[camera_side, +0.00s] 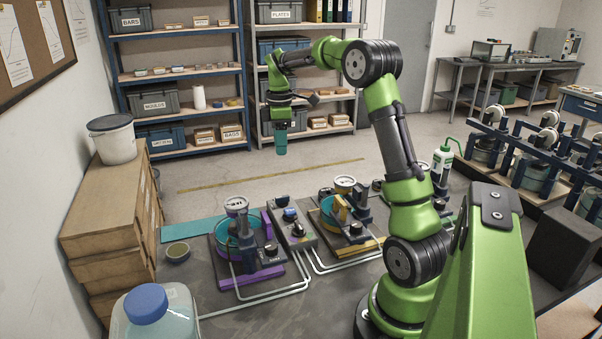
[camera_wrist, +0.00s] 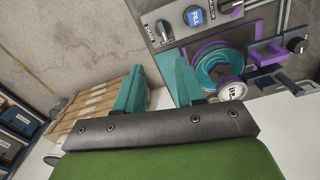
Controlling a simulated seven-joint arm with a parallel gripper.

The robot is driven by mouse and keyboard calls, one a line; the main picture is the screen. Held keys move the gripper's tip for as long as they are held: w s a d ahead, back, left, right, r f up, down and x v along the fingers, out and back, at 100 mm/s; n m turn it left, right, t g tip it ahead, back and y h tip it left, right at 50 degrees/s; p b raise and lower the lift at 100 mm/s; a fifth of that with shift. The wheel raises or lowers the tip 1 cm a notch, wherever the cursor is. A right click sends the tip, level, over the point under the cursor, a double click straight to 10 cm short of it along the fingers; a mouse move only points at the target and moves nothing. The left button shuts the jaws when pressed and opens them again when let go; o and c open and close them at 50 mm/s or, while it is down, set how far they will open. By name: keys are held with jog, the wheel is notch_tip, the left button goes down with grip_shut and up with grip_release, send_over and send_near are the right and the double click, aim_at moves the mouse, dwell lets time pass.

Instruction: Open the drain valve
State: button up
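My gripper (camera_side: 281,152) hangs fingers down, well above and behind the bench fixtures, touching nothing. In the wrist view its two teal fingers (camera_wrist: 151,62) stand apart with nothing between them. A grey control box (camera_side: 294,222) sits between two fixtures. It carries a blue knob (camera_side: 290,214) and a black knob (camera_side: 298,231); the wrist view shows the blue knob (camera_wrist: 193,16) and a dark knob (camera_wrist: 163,31) beside it. A purple-framed fixture (camera_side: 262,275) with a teal ring and gauge stands left, a yellow-framed one (camera_side: 371,247) right.
A water jug (camera_side: 155,315) stands at the front left and a tape roll (camera_side: 177,252) lies by the purple fixture. White tubes (camera_side: 300,278) cross the bench. A green-capped bottle (camera_side: 442,160) stands behind my arm. The air around my gripper is clear.

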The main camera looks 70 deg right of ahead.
jog(key=r+n, duration=0.1)
jog(key=n, duration=0.1)
send_near(282, 200)
jog(key=f, duration=0.7)
jog(key=shift+w+d+f, duration=0.2)
jog(key=shift+d+f, duration=0.2)
jog(key=shift+c, duration=0.3)
grip_shut()
